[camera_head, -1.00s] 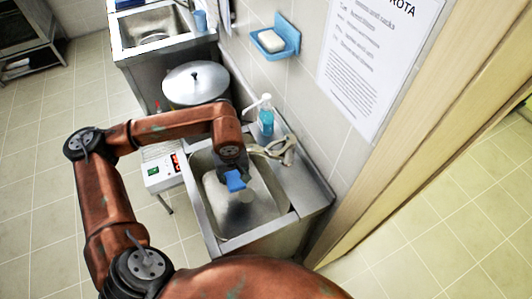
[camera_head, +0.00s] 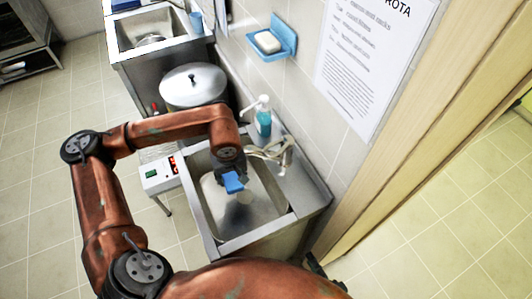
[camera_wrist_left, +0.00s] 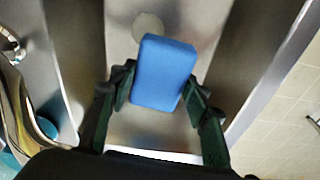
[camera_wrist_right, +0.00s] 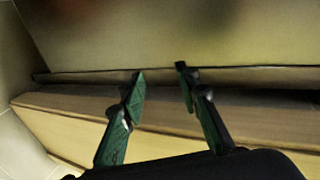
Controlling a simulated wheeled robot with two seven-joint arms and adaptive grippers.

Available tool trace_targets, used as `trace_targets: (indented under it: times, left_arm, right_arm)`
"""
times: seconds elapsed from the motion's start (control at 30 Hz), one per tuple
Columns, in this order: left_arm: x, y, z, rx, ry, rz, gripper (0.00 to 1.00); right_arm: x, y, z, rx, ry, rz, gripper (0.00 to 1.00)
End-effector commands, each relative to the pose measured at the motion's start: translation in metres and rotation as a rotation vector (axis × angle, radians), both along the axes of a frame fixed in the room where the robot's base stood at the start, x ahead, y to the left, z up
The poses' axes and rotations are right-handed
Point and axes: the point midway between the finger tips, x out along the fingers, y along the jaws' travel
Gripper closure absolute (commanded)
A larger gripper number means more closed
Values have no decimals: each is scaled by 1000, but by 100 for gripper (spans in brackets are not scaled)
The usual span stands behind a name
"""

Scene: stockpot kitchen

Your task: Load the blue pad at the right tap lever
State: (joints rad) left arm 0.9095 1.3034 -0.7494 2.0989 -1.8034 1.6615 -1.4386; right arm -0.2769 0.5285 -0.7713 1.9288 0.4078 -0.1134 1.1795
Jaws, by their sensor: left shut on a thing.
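A blue pad (camera_head: 233,183) is held in my left gripper (camera_head: 230,172) above the sink basin (camera_head: 262,212). In the left wrist view the pad (camera_wrist_left: 162,72) sits between the two dark green fingers (camera_wrist_left: 158,95). The tap (camera_head: 272,153) with its pale levers stands at the basin's wall side, right of the left gripper and apart from the pad. Which lever is the right one I cannot tell. My right gripper (camera_wrist_right: 160,72) is open and empty in its wrist view, near a pale wooden ledge. In the head view my body hides most of the right arm.
A soap bottle (camera_head: 263,118) stands behind the tap. A soap holder (camera_head: 274,40) and paper notice (camera_head: 372,60) are on the wall. A wooden frame (camera_head: 400,120) rises at right.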

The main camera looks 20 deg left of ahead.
Motion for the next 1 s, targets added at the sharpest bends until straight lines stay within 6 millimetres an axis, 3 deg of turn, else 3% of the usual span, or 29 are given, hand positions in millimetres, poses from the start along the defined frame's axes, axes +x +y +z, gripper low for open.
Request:
trace_targets:
  times: [0.03, 0.2, 0.5, 0.87, 1.0]
  left_arm:
    - [0, 0, 0, 0, 0, 0, 75]
    - [0, 0, 0, 0, 0, 0, 75]
    - [0, 0, 0, 0, 0, 0, 75]
    - [0, 0, 0, 0, 0, 0, 75]
    - [0, 0, 0, 0, 0, 0, 75]
  right_arm:
    - [-5, 14, 24, 66, 12, 11, 70]
    - [-29, 53, 97, 285, 88, 44, 70]
    - [-74, 92, 205, 591, 246, 113, 70]
    - [-16, 105, 299, 959, 240, 64, 70]
    - [3, 122, 320, 814, 112, 132, 70]
